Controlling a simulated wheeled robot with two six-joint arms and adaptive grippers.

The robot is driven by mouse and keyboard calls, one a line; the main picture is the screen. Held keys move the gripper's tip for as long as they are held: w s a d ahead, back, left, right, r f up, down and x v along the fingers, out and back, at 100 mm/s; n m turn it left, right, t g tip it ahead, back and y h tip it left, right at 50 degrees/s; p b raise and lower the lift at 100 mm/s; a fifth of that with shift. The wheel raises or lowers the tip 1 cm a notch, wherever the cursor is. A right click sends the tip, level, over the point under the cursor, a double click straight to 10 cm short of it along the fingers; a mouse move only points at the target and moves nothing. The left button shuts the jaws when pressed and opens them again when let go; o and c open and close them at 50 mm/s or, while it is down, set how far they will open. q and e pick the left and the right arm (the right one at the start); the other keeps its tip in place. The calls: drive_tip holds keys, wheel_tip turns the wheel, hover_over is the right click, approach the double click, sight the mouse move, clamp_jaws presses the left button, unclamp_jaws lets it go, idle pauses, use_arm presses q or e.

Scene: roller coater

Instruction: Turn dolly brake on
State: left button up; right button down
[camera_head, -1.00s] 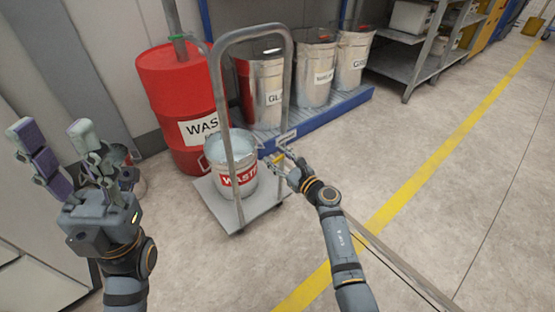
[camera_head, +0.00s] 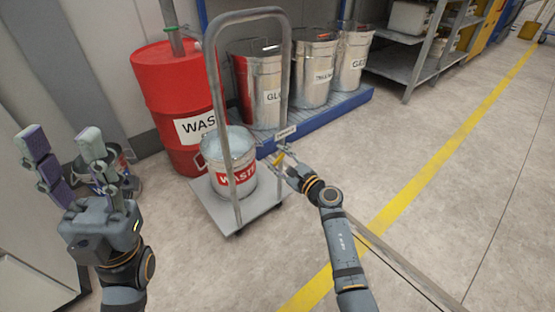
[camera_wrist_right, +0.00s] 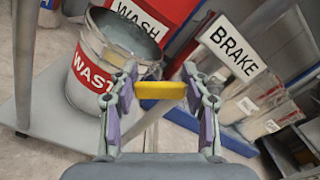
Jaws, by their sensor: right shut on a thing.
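The dolly has a grey tubular handle frame (camera_head: 215,100) and a flat grey deck (camera_head: 240,213). A white BRAKE sign (camera_wrist_right: 233,48) shows large in the right wrist view, and it is small on the dolly's right side in the head view (camera_head: 287,131). A yellow brake handle (camera_wrist_right: 160,90) lies crosswise between the fingers of my right gripper (camera_wrist_right: 160,82). That gripper (camera_head: 284,162) is shut on it, beside the dolly's right edge. My left gripper (camera_head: 68,160) is open and empty, raised at the left, apart from the dolly.
A metal WASTE bucket (camera_head: 231,163) stands on the deck. A red drum (camera_head: 175,95) stands behind the dolly. Several metal bins stand on a blue-edged pallet (camera_head: 318,117) at the back. Grey shelves (camera_head: 410,65) stand beyond. The floor on the right, with a yellow line, is clear.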

drive_tip(key=c, duration=0.6)
unclamp_jaws()
drive_tip(key=shift+d, duration=0.1)
drive_tip(key=v, duration=1.2)
